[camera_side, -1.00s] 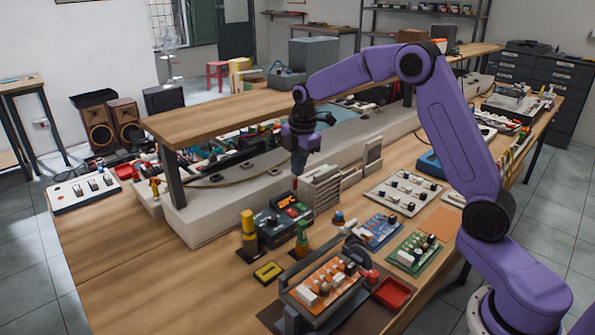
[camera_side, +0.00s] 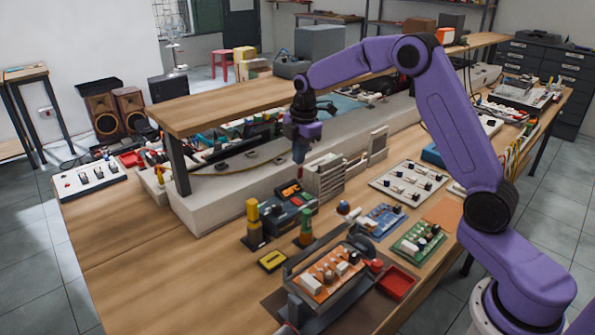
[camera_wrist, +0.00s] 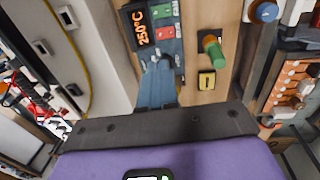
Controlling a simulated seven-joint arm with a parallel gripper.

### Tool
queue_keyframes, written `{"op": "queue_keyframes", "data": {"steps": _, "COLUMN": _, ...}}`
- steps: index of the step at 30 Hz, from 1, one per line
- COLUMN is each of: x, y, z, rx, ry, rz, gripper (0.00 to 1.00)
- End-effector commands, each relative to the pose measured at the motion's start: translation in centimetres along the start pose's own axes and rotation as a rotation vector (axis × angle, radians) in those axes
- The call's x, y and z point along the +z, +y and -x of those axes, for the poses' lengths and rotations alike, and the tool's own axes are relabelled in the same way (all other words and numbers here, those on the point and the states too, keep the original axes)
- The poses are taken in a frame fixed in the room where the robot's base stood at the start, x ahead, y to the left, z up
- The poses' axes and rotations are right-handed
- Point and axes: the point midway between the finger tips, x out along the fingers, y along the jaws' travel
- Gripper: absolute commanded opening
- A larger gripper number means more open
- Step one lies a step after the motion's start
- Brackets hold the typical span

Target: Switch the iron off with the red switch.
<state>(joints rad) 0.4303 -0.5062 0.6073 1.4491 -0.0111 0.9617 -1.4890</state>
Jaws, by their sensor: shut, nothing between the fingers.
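The iron's station (camera_side: 284,212) is a dark blue-grey box on the bench. It also shows in the wrist view, where its orange display (camera_wrist: 138,26) reads 250°C. Beside the display are a red switch (camera_wrist: 165,33) and a green one (camera_wrist: 162,11). My gripper (camera_side: 298,160) is shut and empty, pointing down above and behind the station in the side view. In the wrist view its fingers (camera_wrist: 158,62) reach over the station's panel near the red switch. I cannot tell the exact gap. Part of the panel is hidden behind the fingers.
A yellow-topped tool (camera_side: 253,218) and a green-handled tool (camera_side: 305,228) stand close to the station. A slotted grey rack (camera_side: 325,178) is just right of my gripper. A raised wooden shelf (camera_side: 240,103) runs behind. The front left bench top is clear.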

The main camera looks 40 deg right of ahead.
Motion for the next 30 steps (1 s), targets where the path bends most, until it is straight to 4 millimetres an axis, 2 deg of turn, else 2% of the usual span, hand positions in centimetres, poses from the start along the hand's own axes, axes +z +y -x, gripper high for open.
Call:
{"op": "queue_keyframes", "data": {"steps": 18, "x": 0.0, "y": -0.1, "z": -10.8, "rx": -0.005, "ry": -0.001, "rz": -0.001, "gripper": 0.0}}
{"op": "queue_keyframes", "data": {"steps": 24, "x": 0.0, "y": -0.1, "z": -12.6, "rx": -0.002, "ry": -0.001, "rz": 0.0, "gripper": 0.0}}
{"op": "queue_keyframes", "data": {"steps": 30, "x": 0.0, "y": -0.1, "z": -13.1, "rx": -0.001, "ry": -0.001, "rz": -0.001, "gripper": 0.0}}
